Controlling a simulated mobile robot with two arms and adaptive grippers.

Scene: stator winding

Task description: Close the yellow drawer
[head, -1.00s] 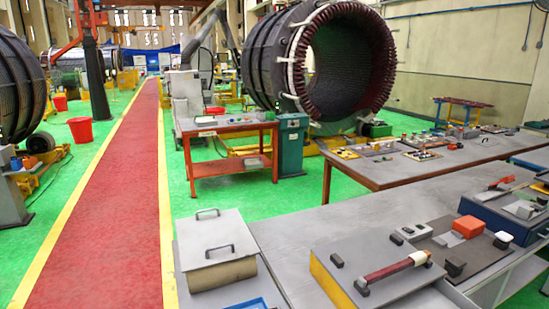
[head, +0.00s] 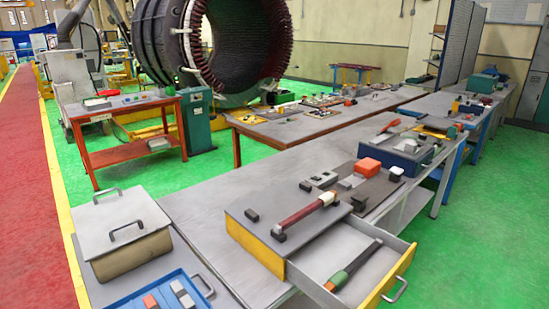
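The yellow drawer (head: 391,279) is pulled out from the right side of a grey-topped box with a yellow side (head: 252,248) on the workbench. Its front has a grey handle (head: 396,290). A tool with a green and red grip and a dark shaft (head: 352,265) lies inside the drawer. A hammer-like tool with a dark red handle (head: 304,214) lies on top of the box. Neither of my grippers shows in the head view.
A grey lidded box (head: 122,236) and a blue tray (head: 168,302) with small blocks stand at the lower left. An orange-red block (head: 369,167) and a blue box (head: 408,155) sit farther back on the bench. Green floor (head: 482,240) is open to the right.

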